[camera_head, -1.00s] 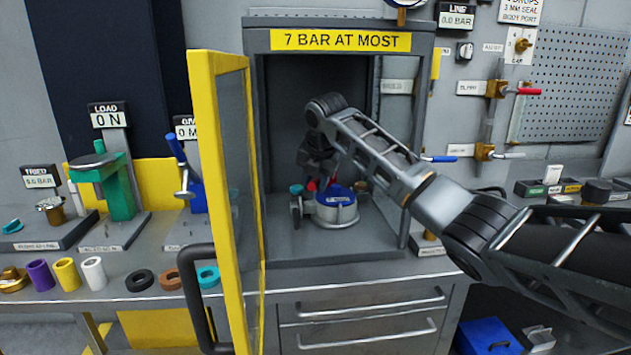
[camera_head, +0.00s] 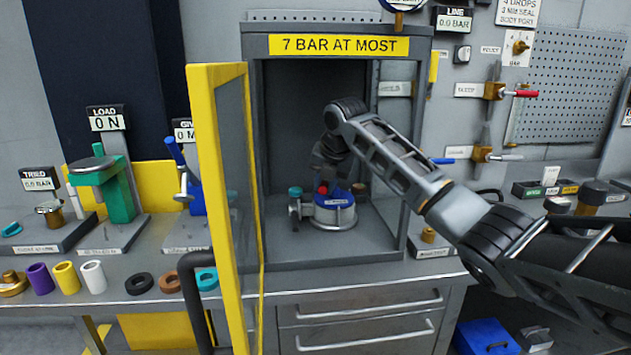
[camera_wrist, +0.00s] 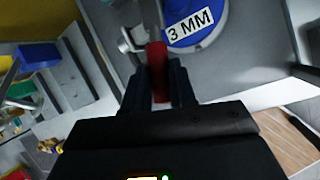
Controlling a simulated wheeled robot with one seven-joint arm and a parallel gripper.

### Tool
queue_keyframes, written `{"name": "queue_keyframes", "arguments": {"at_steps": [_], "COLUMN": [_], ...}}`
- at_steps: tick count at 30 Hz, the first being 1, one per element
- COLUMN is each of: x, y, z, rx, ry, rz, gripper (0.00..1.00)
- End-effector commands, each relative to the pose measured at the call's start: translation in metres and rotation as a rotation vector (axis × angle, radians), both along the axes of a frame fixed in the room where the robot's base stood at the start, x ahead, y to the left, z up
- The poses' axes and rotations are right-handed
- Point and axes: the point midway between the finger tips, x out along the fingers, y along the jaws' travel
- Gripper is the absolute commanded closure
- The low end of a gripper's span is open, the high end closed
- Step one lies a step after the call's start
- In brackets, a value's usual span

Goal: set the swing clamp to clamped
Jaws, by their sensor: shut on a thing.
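The swing clamp's red handle (camera_wrist: 157,72) sits between the two fingers of my gripper (camera_wrist: 160,85) in the wrist view, and the gripper is shut on it. In the head view my gripper (camera_head: 325,165) reaches down inside the open cabinet, and a bit of the red handle (camera_head: 323,188) shows below it. Beside the handle is a round fixture (camera_head: 335,215) with a blue top, labelled "3 MM" (camera_wrist: 191,24) in the wrist view. The clamp's arm and pivot are mostly hidden, so I cannot tell its exact angle.
The yellow-framed cabinet door (camera_head: 228,200) stands open on the left. The cabinet's right post (camera_head: 407,180) is close to my arm. A small teal-topped part (camera_head: 295,192) stands left of the fixture. The cabinet floor (camera_head: 370,240) is bare at right.

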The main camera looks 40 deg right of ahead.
Motion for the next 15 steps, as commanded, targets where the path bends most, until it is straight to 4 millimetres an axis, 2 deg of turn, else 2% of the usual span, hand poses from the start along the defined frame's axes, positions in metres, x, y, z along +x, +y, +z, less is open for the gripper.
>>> {"name": "queue_keyframes", "arguments": {"at_steps": [3, 7, 15], "x": [-0.016, -0.025, -0.031], "y": [-0.016, -0.029, -0.036], "z": [-0.003, -0.004, -0.005], "rx": [0.004, 0.003, 0.002], "ry": [0.005, 0.006, 0.006], "rz": [0.092, 0.178, 0.242], "gripper": [1.00, 1.00, 1.00]}}
